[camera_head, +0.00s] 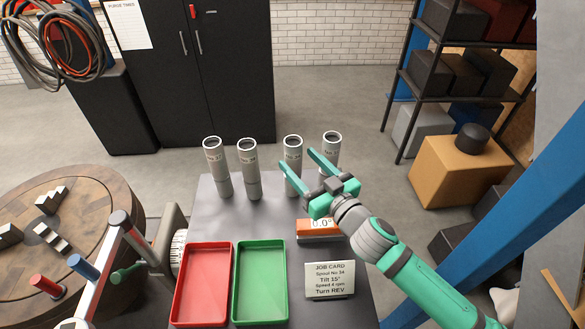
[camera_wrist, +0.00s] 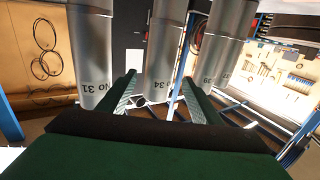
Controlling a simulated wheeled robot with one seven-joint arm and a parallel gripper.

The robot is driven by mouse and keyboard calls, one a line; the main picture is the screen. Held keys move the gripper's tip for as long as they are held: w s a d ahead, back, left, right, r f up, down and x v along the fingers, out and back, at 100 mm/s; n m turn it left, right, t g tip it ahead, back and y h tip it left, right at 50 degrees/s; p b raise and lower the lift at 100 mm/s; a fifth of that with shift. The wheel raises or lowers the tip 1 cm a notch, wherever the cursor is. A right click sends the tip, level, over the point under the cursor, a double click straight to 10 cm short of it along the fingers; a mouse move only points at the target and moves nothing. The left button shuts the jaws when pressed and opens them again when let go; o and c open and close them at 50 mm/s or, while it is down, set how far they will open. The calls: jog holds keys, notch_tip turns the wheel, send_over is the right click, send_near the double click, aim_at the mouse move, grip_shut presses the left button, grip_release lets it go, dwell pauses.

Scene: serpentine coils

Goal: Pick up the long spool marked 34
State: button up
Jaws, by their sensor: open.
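Several tall grey spools with open, pale-rimmed tops stand upright in a row at the far edge of the table. The third from the left (camera_head: 293,158) seems to be the one marked 34, though its label is small in the head view. In the wrist view this spool (camera_wrist: 163,45) shows an upside-down label reading about 34, between the finger lines. The spool marked 31 (camera_wrist: 90,55) is at its left there. My gripper (camera_head: 298,158) is open, its two green fingers pointing toward the third spool. Whether they touch it I cannot tell.
The fourth spool (camera_head: 331,148) stands close by my right finger. A red tray (camera_head: 178,310), a green tray (camera_head: 238,310), an orange display block (camera_head: 318,228) and a job card (camera_head: 330,280) naming spool 34 are nearer. A round wooden table (camera_head: 95,200) stands left.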

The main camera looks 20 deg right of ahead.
jog(key=shift+x, duration=2.3)
jog(key=shift+d, duration=0.15)
jog(key=shift+c, duration=0.4)
jog(key=shift+r, duration=0.1)
grip_shut()
